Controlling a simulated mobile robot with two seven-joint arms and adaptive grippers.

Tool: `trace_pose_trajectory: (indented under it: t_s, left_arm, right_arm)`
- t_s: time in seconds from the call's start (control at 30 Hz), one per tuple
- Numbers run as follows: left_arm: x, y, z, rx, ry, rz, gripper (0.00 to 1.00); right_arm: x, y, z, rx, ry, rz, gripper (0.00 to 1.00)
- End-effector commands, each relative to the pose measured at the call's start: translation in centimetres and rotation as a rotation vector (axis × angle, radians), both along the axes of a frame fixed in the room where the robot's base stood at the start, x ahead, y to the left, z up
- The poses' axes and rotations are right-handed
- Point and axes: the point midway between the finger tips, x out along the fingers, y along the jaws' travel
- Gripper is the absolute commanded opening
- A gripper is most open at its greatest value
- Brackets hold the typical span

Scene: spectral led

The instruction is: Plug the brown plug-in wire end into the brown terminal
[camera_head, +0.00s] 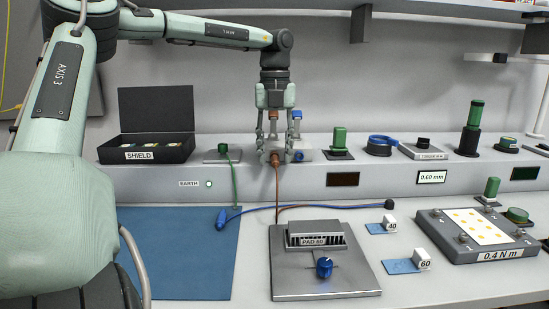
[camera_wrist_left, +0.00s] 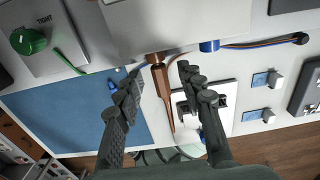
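The brown plug-in wire end (camera_wrist_left: 162,80) lies in line with the brown terminal (camera_wrist_left: 155,57) on the front of the raised bench ledge. Its tip meets the terminal's collar; how deep it sits I cannot tell. In the head view the brown plug (camera_head: 275,159) is at the ledge front, its brown wire (camera_head: 277,188) hanging to the bench. My left gripper (camera_head: 275,146) points down there. In the left wrist view its fingers (camera_wrist_left: 160,73) stand apart on either side of the plug, with visible gaps. My right gripper is in neither view.
A blue terminal (camera_head: 298,155) sits just right of the brown one. A green earth wire (camera_head: 233,182) hangs to the left. The PAD 80 block (camera_head: 317,240) stands below on a grey plate.

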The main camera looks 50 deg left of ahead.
Motion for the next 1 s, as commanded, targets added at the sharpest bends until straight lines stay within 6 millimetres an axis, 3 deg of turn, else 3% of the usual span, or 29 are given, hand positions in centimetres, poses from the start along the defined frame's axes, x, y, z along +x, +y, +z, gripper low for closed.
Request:
trace_pose_trajectory:
  t_s: [0.27, 0.7, 1.0]
  left_arm:
    - [0.0, 0.0, 0.7, 0.002, -0.001, 0.0, 0.38]
    - [0.0, 0.1, 9.3, 0.003, -0.002, 0.002, 0.38]
    - [0.0, 0.0, 12.0, 0.0, 0.0, 0.0, 0.38]
  right_arm:
    - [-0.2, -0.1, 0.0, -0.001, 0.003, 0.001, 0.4]
    - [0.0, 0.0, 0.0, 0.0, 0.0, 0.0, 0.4]
    - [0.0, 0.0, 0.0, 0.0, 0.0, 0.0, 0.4]
